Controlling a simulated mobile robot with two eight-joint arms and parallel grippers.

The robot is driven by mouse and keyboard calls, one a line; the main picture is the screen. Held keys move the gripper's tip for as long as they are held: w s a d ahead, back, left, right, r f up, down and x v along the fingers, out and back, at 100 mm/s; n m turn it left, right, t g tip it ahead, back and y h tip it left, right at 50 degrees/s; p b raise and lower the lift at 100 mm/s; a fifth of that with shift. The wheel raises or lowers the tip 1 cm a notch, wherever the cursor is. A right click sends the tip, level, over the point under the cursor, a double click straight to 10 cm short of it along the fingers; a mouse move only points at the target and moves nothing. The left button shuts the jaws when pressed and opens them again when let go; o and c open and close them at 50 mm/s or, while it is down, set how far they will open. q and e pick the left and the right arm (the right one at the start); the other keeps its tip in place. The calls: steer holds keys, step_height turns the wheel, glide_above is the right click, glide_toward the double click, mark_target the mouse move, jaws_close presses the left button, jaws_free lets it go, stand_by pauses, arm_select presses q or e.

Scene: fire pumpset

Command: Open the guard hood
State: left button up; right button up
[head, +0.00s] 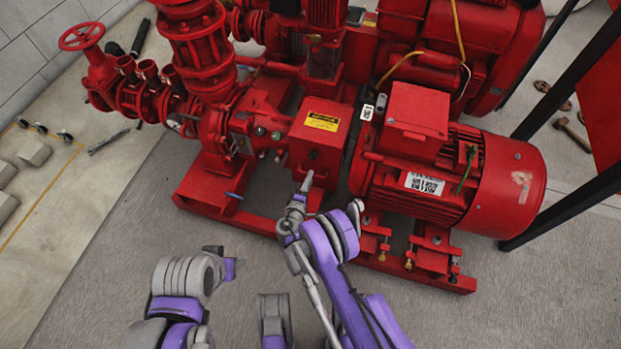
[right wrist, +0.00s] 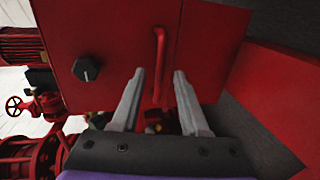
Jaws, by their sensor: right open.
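The guard hood (head: 318,128) is a red box with a yellow label, between the pump and the motor. It appears closed. In the right wrist view its red face (right wrist: 120,35) carries a dark hexagonal knob (right wrist: 87,68) and a red bar handle (right wrist: 160,62). My right gripper (head: 306,182) is in front of the hood's lower front. In the right wrist view its two grey fingers (right wrist: 159,78) are open, with the handle showing between the tips. I cannot tell whether the tips reach around the handle.
The red motor (head: 450,170) stands right of the hood, and pump pipework with a handwheel (head: 82,36) stands left. A red base frame (head: 210,195) runs along the front. The grey floor (head: 110,230) in front is clear. Dark posts (head: 565,90) stand at the right.

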steer(key=shift+x, duration=0.9)
jaws_close()
stand_by(0.8)
